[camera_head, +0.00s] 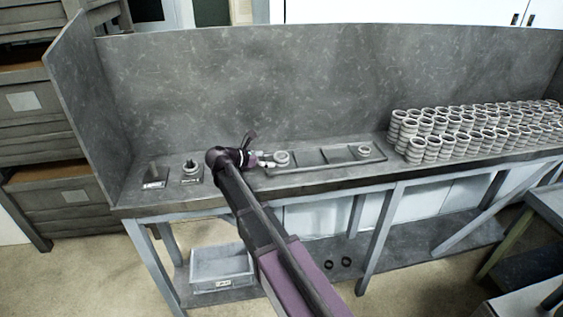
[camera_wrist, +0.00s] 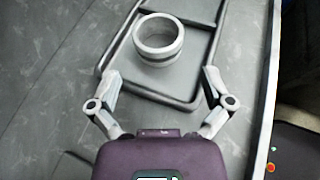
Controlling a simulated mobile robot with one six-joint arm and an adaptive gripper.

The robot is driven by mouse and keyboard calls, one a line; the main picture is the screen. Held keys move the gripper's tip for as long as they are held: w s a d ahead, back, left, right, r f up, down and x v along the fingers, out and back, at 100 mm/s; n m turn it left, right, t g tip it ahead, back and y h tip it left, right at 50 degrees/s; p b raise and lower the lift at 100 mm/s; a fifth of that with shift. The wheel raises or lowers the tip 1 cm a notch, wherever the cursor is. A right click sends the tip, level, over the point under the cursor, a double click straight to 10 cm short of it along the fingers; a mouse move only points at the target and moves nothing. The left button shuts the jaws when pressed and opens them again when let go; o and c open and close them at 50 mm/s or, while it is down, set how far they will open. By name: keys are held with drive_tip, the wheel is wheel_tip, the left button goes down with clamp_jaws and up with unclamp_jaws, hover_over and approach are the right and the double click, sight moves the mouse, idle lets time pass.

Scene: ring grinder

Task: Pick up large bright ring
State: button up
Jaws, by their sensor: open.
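A large bright ring (camera_wrist: 158,40) stands in the end compartment of a grey tray (camera_wrist: 186,98) in the wrist view. My gripper (camera_wrist: 160,82) is open and empty, its two fingers spread to either side, with the ring ahead of it and not between the fingertips. In the head view the ring (camera_head: 282,158) sits at the left end of the tray (camera_head: 325,167), just right of my gripper (camera_head: 266,159). Another ring (camera_head: 364,151) sits at the tray's right end.
Many stacked rings (camera_head: 470,130) fill the right part of the workbench (camera_head: 330,185). Two small fixtures (camera_head: 154,178) (camera_head: 191,172) stand at the left. A back panel (camera_head: 300,90) rises behind. A grey bin (camera_head: 221,268) is on the lower shelf.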

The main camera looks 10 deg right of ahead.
sight(275, 160)
idle(0.3)
drive_tip(key=shift+f+b+x, duration=0.25)
drive_tip(key=shift+b+x, duration=0.75)
drive_tip(key=shift+x, duration=0.95)
drive_tip(key=shift+w+d+f, duration=0.15)
drive_tip(key=shift+w+d, duration=0.15)
drive_tip(key=shift+d, duration=0.2)
drive_tip(key=c, duration=1.1)
